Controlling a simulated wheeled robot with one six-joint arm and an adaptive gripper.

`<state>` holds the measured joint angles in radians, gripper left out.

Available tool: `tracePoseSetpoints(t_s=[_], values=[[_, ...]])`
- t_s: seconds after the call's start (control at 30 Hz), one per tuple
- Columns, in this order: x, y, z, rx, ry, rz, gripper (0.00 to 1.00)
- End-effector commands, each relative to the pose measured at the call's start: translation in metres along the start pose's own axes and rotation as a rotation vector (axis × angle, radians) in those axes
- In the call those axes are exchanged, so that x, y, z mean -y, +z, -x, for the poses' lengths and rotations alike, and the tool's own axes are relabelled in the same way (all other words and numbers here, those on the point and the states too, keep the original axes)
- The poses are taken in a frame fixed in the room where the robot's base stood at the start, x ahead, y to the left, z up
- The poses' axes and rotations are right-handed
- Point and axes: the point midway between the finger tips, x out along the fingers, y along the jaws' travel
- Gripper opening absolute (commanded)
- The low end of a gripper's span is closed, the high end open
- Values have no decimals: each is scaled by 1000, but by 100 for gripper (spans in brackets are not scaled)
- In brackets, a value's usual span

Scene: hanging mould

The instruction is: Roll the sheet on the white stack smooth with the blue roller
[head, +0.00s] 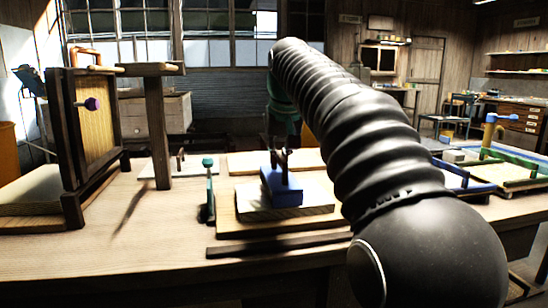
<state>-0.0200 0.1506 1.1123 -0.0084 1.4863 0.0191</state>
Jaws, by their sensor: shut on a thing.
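The blue roller (284,193) is a blue block-like body with a dark upright grip. It sits over the white stack (250,214), which is a low pale slab on a wooden board at the middle of the table. My gripper (282,156) points down from above and is shut on the roller's grip. The roller seems to rest on the stack, but its underside is hidden. I cannot make out the sheet apart from the pale top of the stack. My black ribbed arm covers the area to the right of the stack.
A green-topped upright tool (209,190) stands just left of the stack. A tall wooden frame (97,125) and a T-shaped post (156,125) stand further left. Blue and green frames lie at the right.

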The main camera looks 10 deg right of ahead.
Motion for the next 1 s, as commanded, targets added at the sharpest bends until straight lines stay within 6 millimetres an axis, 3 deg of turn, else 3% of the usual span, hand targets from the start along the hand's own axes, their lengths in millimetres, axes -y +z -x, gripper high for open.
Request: tracePoseSetpoints(t_s=[1.0], values=[[-44, 1, -1, 1, 1, -2, 0]])
